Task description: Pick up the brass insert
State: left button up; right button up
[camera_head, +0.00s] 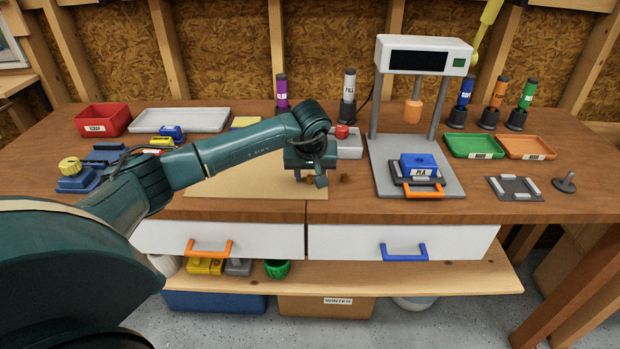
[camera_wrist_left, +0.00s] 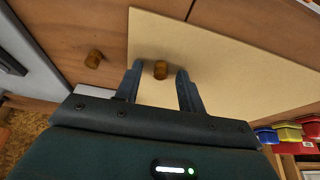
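Two small brass-coloured cylinders show in the left wrist view. One brass insert (camera_wrist_left: 160,69) stands on the beige mat (camera_wrist_left: 225,60), between the fingers of my left gripper (camera_wrist_left: 158,80), with a gap on each side. The other brass insert (camera_wrist_left: 93,59) is on the bare wood beside the mat. My left gripper (camera_head: 312,180) is open and points down over the mat's right end in the head view. There the insert between its fingers is hidden or too small to make out, and the other (camera_head: 344,178) shows just right of it. My right gripper is not in view.
A grey box with a red knob (camera_head: 341,133) stands just behind my left gripper. The printer (camera_head: 441,178) with a blue block on its bed is to the right. A red bin (camera_head: 103,119) and grey tray (camera_head: 181,120) are at the back left.

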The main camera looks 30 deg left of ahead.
pick_arm(q)
grip_shut()
dwell(0.3)
jog(key=shift+r, duration=0.15)
